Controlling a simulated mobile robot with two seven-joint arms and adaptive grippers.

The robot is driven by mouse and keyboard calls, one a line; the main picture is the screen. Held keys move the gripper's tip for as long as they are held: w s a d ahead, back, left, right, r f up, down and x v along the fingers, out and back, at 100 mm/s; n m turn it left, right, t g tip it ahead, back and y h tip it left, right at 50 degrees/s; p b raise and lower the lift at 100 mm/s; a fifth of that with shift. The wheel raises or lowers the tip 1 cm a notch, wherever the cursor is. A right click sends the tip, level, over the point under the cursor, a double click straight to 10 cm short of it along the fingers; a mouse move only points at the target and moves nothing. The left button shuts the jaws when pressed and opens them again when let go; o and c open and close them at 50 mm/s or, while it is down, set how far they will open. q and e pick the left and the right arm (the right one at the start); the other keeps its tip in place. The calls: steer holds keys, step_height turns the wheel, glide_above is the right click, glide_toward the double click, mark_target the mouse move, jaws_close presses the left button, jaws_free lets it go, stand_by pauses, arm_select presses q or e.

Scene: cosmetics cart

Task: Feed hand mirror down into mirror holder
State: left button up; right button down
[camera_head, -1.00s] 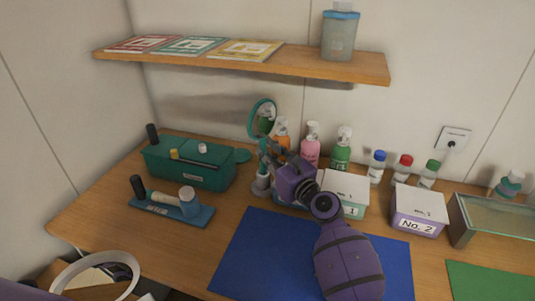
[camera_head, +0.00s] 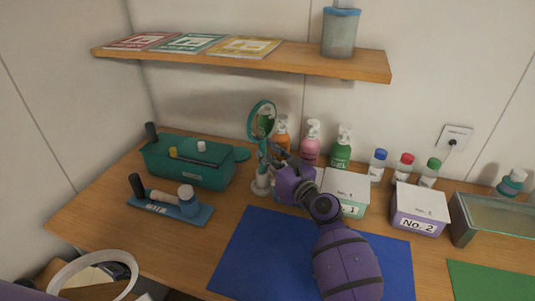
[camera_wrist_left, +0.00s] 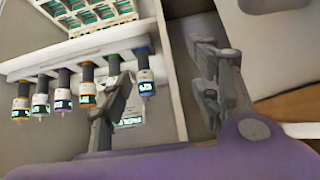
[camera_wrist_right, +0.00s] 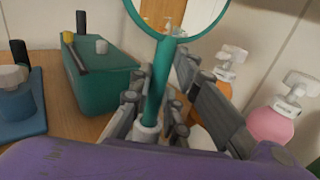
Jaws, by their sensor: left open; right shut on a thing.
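The hand mirror (camera_head: 262,120) has a round glass in a teal rim and a straight teal handle. My right gripper (camera_head: 272,155) is shut on the handle, and the mirror stands nearly upright. In the right wrist view the handle (camera_wrist_right: 158,85) runs down between my fingers (camera_wrist_right: 155,95). The pale mirror holder (camera_head: 261,186) stands on the table directly below. The handle's lower end meets the white holder top (camera_wrist_right: 147,130); how far it is inside is hidden by my fingers. My left gripper (camera_wrist_left: 160,75) is open and empty, away from the mirror.
A teal box (camera_head: 188,165) stands left of the holder, and a blue tray with bottles (camera_head: 165,213) is in front of it. Pump bottles (camera_head: 311,143) stand close behind on the right. Box No. 1 (camera_head: 346,185) is right of my gripper. A shelf (camera_head: 300,62) hangs above.

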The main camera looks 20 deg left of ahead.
arm_select(q)
steer(key=shift+w+f, duration=0.1)
steer(key=shift+f, duration=0.15)
arm_select(e)
steer(key=shift+f, duration=0.35)
arm_select(q)
steer(key=shift+f+b, duration=0.15)
steer(key=shift+b, duration=0.15)
arm_select(e)
steer(key=shift+f, duration=0.2)
arm_select(q)
steer(key=shift+d+f, duration=0.1)
arm_select(e)
steer(key=shift+f, duration=0.1)
arm_select(q)
steer(key=shift+s+f+g+b, duration=0.2)
steer(key=shift+s+f, duration=0.2)
steer(key=shift+s, duration=0.2)
steer(key=shift+s+f+g+b, duration=0.1)
steer(key=shift+s+f+b, duration=0.1)
steer(key=shift+s+f, duration=0.25)
arm_select(e)
steer(key=shift+f, duration=0.7)
arm_select(q)
steer(key=shift+s, duration=0.2)
arm_select(e)
steer(key=shift+f, duration=0.1)
